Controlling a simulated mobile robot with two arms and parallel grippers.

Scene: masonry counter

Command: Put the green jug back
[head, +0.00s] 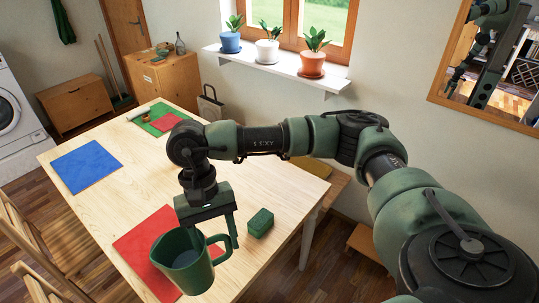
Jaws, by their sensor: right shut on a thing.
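The green jug (183,270) is in the lower middle of the head view, open mouth up, its handle on the right. My right gripper (212,234) points down at the jug's handle side and is shut on the jug; one finger shows at the handle, and the exact contact is partly hidden. In the picture the jug overlaps the red mat (140,240) on the wooden table (170,180). I cannot tell how high it is above the table. My left gripper is out of view.
A small green block (260,222) lies on the table just right of the jug. A blue mat (86,167) and a green mat (158,121) with small items lie farther back. Chairs (30,235) stand at left. Potted plants line the windowsill (280,69). The table's middle is clear.

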